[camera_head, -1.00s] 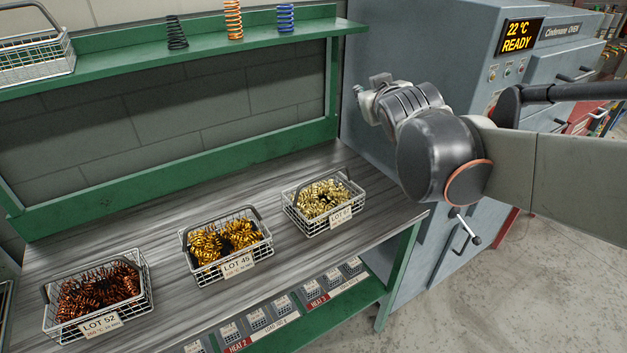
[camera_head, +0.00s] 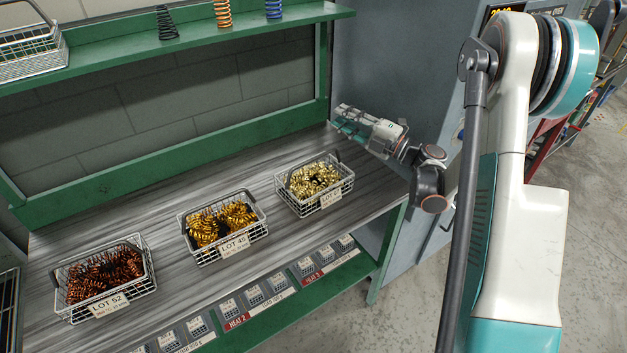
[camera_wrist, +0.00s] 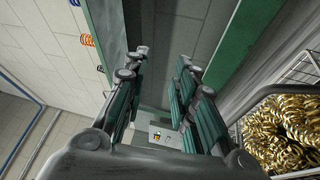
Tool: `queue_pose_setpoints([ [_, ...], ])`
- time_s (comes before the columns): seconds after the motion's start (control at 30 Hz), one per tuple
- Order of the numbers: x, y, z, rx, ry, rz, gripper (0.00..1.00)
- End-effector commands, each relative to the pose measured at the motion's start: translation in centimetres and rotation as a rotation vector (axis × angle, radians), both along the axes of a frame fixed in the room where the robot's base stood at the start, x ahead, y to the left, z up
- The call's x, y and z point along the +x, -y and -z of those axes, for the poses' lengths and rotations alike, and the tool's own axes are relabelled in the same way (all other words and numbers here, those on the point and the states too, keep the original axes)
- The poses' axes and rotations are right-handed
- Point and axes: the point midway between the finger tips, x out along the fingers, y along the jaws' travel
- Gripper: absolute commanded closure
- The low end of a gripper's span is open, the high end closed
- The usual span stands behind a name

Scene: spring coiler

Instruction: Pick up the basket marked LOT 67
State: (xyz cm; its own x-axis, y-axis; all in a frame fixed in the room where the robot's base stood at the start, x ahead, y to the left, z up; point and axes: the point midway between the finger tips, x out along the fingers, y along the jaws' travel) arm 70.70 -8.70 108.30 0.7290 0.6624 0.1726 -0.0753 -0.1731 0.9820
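The basket of pale gold springs (camera_head: 331,197) stands upright at the right end of the bench. Its tag is hard to read now; in the earlier head view it looks like LOT 67. Its dark handle lies towards the back right. The basket also shows at the right edge of the wrist view (camera_wrist: 280,140), cut off by the frame. My gripper (camera_head: 342,119) is behind and above the basket's right side, its fingers pointing left, apart from it. In the wrist view my gripper (camera_wrist: 160,75) is open, with nothing between its two fingers.
The LOT 45 basket (camera_head: 234,246) stands to the left, and the LOT 52 basket (camera_head: 110,303) farther left. A green shelf (camera_head: 190,45) with upright springs and another wire basket (camera_head: 35,63) runs above the bench. The grey oven cabinet (camera_head: 385,60) stands close to the right.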

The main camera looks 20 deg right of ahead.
Motion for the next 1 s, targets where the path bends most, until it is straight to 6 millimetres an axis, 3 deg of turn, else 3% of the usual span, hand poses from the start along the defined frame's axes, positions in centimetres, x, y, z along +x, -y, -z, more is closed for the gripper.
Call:
queue_pose_setpoints([
  [0.03, -0.8, 0.2, 2.5, -0.042, -0.009, -0.04, 0.74],
  [0.1, -2.1, 0.0, 5.4, -0.092, -0.022, -0.096, 0.74],
  [0.2, -3.6, 0.0, 8.5, -0.142, -0.041, -0.154, 0.74],
  [0.3, -4.6, -0.2, 10.3, -0.17, -0.053, -0.191, 0.74],
  [0.47, -4.3, -1.4, 11.3, -0.183, -0.06, -0.209, 0.74],
  [0.8, -0.8, -6.3, 11.2, -0.181, -0.059, -0.208, 0.74],
  [1.0, -0.1, -7.3, 11.2, -0.181, -0.059, -0.206, 0.74],
])
